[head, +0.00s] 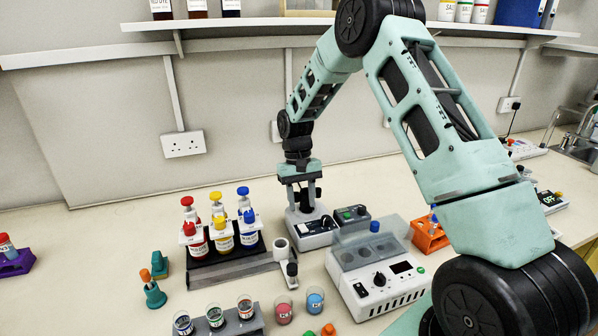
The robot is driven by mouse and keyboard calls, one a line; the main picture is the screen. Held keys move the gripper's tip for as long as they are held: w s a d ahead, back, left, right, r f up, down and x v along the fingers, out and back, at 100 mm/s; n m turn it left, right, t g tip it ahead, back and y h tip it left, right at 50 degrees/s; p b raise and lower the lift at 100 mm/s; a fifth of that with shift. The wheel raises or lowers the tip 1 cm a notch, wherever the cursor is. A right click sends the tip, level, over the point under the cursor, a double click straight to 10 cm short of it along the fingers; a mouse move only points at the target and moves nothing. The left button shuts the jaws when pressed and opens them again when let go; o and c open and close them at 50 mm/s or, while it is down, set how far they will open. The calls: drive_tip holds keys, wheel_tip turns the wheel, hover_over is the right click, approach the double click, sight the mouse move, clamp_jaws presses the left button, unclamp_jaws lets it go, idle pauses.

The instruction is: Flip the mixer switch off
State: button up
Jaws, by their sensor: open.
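A small white device with a dark front panel (318,227), which looks like the mixer, stands on the bench in the middle of the head view. A small light-coloured part shows on its panel, but I cannot read whether a switch there is on or off. My gripper (301,205) is open and points down, right over the back of this device. Its fingers are in front of or around a dark upright part of it; I cannot tell whether they touch. The gripper partly hides the device's top.
A rack of capped bottles (222,250) stands left of the device. A dark box with a green button (352,213) and a larger white machine (383,282) stand to its right. Sample cups (283,309) are in front. A wall shelf (230,23) runs above.

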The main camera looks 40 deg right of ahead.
drive_tip(key=b+v, duration=0.2)
drive_tip(key=v, duration=0.8)
drive_tip(key=shift+r, duration=0.35)
drive_tip(key=shift+w, duration=0.15)
drive_tip(key=s+a+n, duration=0.2)
drive_tip(key=s+a, duration=0.2)
drive_tip(key=a, duration=0.3)
drive_tip(key=s+a+r+n+t+b, duration=0.1)
drive_tip(key=s+a, duration=0.3)
drive_tip(key=a, duration=0.3)
drive_tip(key=s+a+n, duration=0.2)
drive_tip(key=s+a, duration=0.2)
drive_tip(key=a, duration=0.3)
drive_tip(key=s+a+f+n+t, duration=0.1)
drive_tip(key=s+a+n, duration=0.2)
drive_tip(key=s, duration=0.8)
drive_tip(key=s+a+f+n+b, duration=0.1)
drive_tip(key=s+a+f+n, duration=0.1)
drive_tip(key=s, duration=0.9)
drive_tip(key=shift+s+a+f+n+t, duration=0.2)
drive_tip(key=shift+a+n+t, duration=0.25)
drive_tip(key=shift+a, duration=0.2)
drive_tip(key=shift+o, duration=0.4)
